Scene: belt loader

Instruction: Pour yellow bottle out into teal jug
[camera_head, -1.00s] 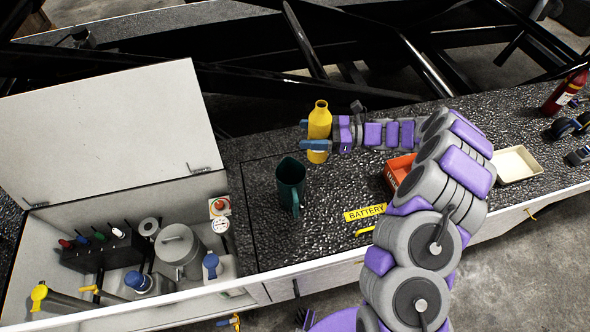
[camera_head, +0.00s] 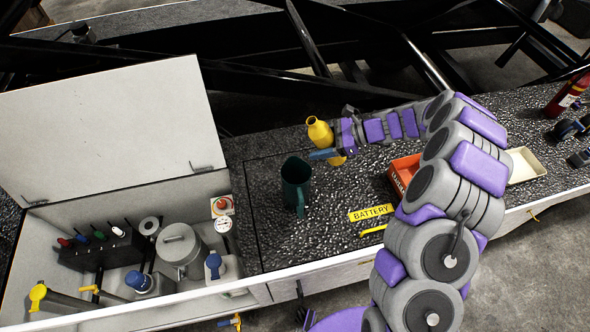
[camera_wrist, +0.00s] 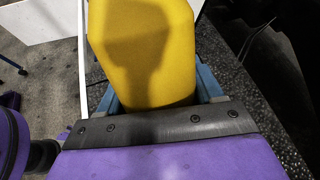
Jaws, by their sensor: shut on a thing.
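The yellow bottle (camera_head: 320,132) is held in my gripper (camera_head: 326,154) above the dark speckled counter. It leans with its open neck toward the upper left in the head view. My gripper is shut around its body; in the wrist view the bottle (camera_wrist: 145,50) fills the space between the blue fingers. The teal jug (camera_head: 296,186) stands upright on the counter, to the left of and nearer than the bottle, its handle toward the front. The bottle is apart from the jug, its mouth not over the jug's opening. The contents of both cannot be seen.
An open white compartment (camera_head: 120,318) with canisters and its raised lid (camera_head: 105,130) lies left. A yellow BATTERY label (camera_head: 371,213), an orange-red box (camera_head: 402,170) and a cream tray (camera_head: 526,165) are right. Black beams (camera_head: 310,40) run behind. Counter around the jug is clear.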

